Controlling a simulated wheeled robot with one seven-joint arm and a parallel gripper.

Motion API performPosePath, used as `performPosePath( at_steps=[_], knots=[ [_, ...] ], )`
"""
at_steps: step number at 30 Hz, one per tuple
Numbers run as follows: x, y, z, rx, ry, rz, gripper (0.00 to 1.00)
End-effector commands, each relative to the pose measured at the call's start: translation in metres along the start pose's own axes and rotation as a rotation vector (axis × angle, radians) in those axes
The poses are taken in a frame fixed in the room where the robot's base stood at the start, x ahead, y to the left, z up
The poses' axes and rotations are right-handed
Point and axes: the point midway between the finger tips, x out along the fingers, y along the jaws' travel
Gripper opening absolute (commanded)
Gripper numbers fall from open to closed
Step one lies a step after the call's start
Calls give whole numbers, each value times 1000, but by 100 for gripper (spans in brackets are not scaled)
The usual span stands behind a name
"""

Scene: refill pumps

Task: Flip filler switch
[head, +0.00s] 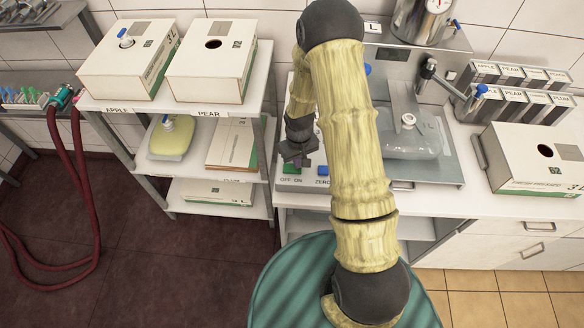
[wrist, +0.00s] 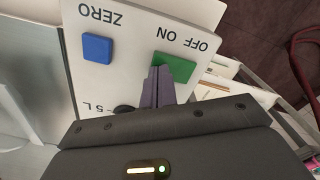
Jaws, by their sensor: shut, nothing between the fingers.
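The filler's switch is a green rocker (wrist: 176,66) on a white panel (wrist: 128,75), beside the printed words OFF ON. In the head view the green switch (head: 291,169) shows just above the OFF ON label at the counter's left end. My gripper (wrist: 160,72) is shut and empty, with its fingertips at the green switch and overlapping its edge in the wrist view. I cannot tell whether they touch it. In the head view my gripper (head: 296,160) hangs over the panel. Which way the rocker is tilted is unclear.
A blue ZERO button (wrist: 97,47) sits on the same panel, with a dark knob (wrist: 125,109) near my fingers. A clear container (head: 412,142) stands on the metal tray to the right. A shelf with boxes (head: 212,45) stands close on the left.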

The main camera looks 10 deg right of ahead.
Motion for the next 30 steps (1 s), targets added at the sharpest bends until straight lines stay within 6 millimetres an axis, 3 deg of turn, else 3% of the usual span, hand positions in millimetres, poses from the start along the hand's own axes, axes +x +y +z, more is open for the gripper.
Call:
performPosePath(
  at_steps=[17, 30],
  knots=[
    [5, 0, 0, 0, 0, 0, 0],
    [-23, 0, 0, 0, 0, 0, 0]
  ],
)
